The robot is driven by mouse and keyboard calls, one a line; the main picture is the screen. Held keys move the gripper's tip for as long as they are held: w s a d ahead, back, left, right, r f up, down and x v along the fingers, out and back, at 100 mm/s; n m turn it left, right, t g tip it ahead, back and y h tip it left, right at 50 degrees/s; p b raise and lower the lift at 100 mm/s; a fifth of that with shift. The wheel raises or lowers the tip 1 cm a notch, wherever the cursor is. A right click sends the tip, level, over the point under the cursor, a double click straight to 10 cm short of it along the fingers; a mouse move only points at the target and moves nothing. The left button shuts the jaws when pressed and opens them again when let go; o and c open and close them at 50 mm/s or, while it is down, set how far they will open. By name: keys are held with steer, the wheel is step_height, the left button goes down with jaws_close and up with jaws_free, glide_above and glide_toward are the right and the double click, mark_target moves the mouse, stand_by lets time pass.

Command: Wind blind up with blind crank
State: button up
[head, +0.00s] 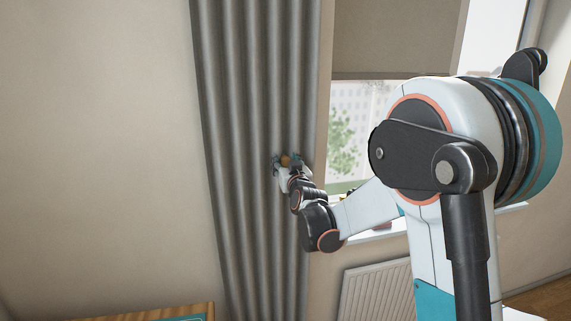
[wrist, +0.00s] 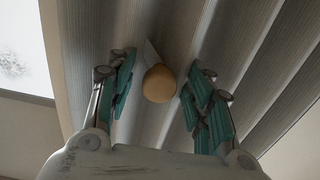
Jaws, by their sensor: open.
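The blind (head: 391,38) is partly lowered over the window in the head view, with its bottom edge above clear glass. A round orange-tan knob (wrist: 159,83), which looks like the handle of the blind crank, shows in the wrist view with a short pale arm behind it. In the head view the knob (head: 285,160) is small, in front of the curtain. My gripper (wrist: 160,88) is open, with teal fingers on either side of the knob and a gap to each. Most of the crank is hidden.
A grey pleated curtain (head: 245,100) hangs directly behind my gripper. A white radiator (head: 375,292) is below the window (head: 350,125). A wooden-edged piece of furniture (head: 165,312) is at the bottom left. The wall (head: 95,150) at left is bare.

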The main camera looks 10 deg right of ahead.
steer(key=shift+w, duration=0.15)
steer(key=shift+c, duration=0.4)
jaws_close()
steer(key=shift+d+r, duration=0.1)
